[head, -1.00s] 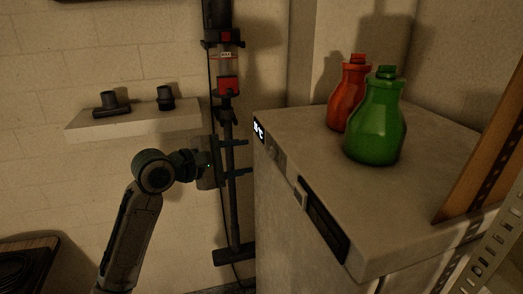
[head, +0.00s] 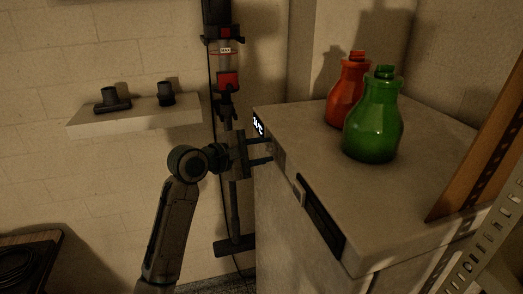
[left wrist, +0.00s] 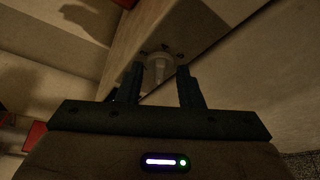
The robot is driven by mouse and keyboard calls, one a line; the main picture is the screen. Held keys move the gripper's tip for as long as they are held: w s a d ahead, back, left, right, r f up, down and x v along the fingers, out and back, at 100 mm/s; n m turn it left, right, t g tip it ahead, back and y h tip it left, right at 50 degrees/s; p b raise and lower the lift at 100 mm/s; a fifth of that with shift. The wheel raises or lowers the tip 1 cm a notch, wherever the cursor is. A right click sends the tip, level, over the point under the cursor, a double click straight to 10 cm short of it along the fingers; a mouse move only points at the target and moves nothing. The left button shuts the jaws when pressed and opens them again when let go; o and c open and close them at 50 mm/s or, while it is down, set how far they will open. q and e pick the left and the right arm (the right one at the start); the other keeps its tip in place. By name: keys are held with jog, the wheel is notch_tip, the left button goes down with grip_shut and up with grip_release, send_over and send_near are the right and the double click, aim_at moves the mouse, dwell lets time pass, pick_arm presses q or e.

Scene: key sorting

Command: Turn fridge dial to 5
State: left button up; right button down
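The fridge (head: 290,215) is a pale box on the right, with a small lit temperature display (head: 258,126) on the top edge of its front. The display's digit is too small to read surely. The dial (left wrist: 159,68) is a pale round knob with dark marks around it, seen in the left wrist view. My left gripper (head: 271,152) is at the fridge front, just below the display. In the left wrist view its fingers (left wrist: 160,72) are apart, one on each side of the dial, with gaps showing. In the head view the dial is not clearly seen. My right gripper is out of view.
A green bottle (head: 373,125) and a red bottle (head: 347,95) stand on the fridge top. A dark upright vacuum-like device (head: 228,80) is against the wall behind my left gripper. A wall shelf (head: 135,118) holds dark fittings. A wooden board (head: 480,150) rises at right.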

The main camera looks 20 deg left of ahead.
pick_arm(q)
jog(key=c, duration=0.5)
